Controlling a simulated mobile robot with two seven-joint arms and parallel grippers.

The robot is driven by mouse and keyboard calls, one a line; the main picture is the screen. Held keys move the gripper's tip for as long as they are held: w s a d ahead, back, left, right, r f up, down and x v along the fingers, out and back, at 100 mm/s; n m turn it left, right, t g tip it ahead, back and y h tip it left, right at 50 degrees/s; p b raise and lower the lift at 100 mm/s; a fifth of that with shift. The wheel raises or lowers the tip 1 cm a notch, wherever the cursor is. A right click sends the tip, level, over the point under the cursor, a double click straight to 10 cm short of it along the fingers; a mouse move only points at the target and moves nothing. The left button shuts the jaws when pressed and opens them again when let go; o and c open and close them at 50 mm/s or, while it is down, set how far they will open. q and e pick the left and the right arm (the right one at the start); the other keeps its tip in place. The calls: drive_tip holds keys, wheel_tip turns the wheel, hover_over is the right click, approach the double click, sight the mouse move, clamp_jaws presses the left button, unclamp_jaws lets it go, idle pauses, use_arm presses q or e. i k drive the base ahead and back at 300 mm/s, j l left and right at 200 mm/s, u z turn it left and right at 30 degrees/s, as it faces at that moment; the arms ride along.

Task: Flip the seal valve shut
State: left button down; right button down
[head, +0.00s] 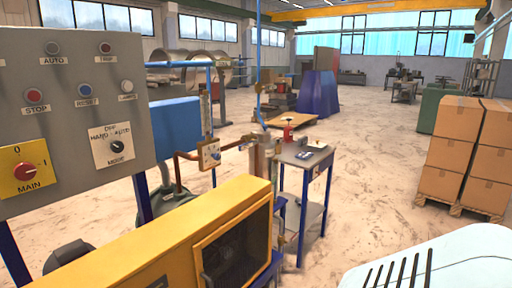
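No part is clearly recognisable as the seal valve at this size. In the head view, copper pipework (187,158) with small brass fittings (243,142) runs at mid-height between the grey control panel and a small side table. A small square plate with a round dial (210,154) sits on this pipework. A thin blue upright piece (259,110) stands above the fittings; I cannot tell whether it is a lever or a line. Neither of my grippers is in view.
A grey control panel (70,100) with buttons and a red-yellow main switch (27,171) fills the left. A yellow cabinet (150,240) stands in front of the pipework. The side table (303,155) is beyond it. Stacked boxes (455,150) stand right; the floor between is open.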

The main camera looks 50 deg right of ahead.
sight(242, 147)
drive_tip(key=z, duration=1.65)
drive_tip(key=i+l, duration=0.2)
drive_tip(key=l, duration=0.15)
drive_tip(key=i+l, duration=0.15)
drive_tip(key=l, duration=0.25)
drive_tip(key=i+l, duration=0.2)
drive_tip(key=l, duration=0.15)
drive_tip(key=i+l, duration=0.2)
drive_tip(key=l, duration=0.15)
drive_tip(key=i+l, duration=0.15)
drive_tip(key=l, duration=0.25)
drive_tip(key=i+l, duration=0.2)
drive_tip(key=l, duration=0.15)
drive_tip(key=i+l, duration=0.2)
drive_tip(key=l, duration=0.15)
